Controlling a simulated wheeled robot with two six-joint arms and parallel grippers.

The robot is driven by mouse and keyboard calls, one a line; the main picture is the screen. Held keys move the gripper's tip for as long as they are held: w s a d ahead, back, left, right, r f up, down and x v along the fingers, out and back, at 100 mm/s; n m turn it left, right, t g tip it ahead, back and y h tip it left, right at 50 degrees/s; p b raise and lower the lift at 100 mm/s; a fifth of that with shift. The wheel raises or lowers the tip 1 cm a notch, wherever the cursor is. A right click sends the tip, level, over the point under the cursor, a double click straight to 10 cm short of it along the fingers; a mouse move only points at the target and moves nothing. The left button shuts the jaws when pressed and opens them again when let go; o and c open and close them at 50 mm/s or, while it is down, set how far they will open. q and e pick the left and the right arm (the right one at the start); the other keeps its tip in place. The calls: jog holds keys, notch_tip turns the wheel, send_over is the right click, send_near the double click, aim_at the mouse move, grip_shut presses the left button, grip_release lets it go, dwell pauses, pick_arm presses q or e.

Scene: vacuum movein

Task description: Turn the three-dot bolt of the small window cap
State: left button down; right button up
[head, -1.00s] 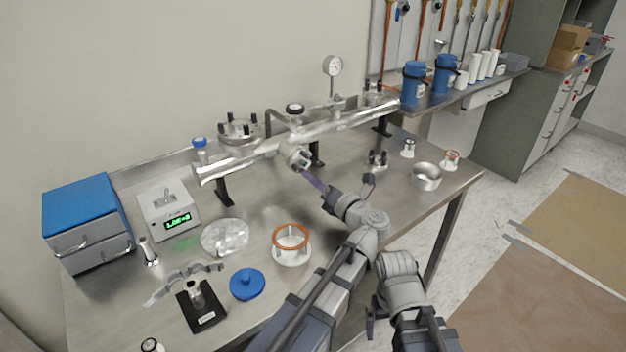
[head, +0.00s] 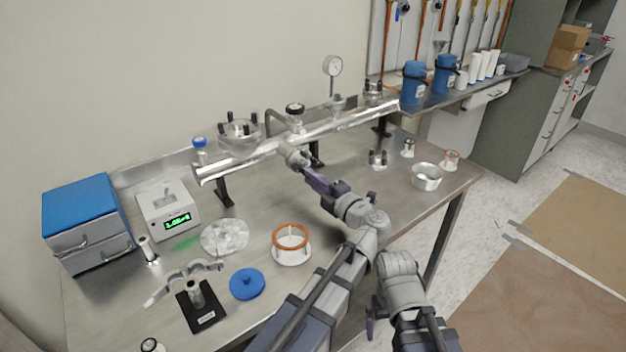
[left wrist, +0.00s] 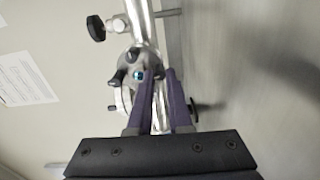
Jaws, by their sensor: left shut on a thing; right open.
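The small window cap (left wrist: 139,76), a round metal piece with a bluish window and dark bolts around it, sits on the side port of the metal tube; it also shows in the head view (head: 293,155). My left gripper (head: 304,163) reaches it from the front. In the left wrist view its purple fingers (left wrist: 162,72) are close together at the cap's right side, shut on a bolt there, which they largely hide. I cannot make out dots on any bolt. My right gripper (head: 372,320) is open, low in front of the table, largely hidden by its arm.
The metal tube (head: 350,122) runs across the table on black stands. A dark knob (left wrist: 96,28) stands near the cap. A copper-ringed white stand (head: 291,250), blue lid (head: 247,283), foil disc (head: 225,237) and metal bowl (head: 426,177) lie on the table.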

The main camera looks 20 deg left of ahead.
pick_arm(q)
jog(key=shift+m, duration=0.5)
dwell(0.3)
jog(key=c, duration=0.8)
grip_release()
jog(key=shift+c, duration=0.2)
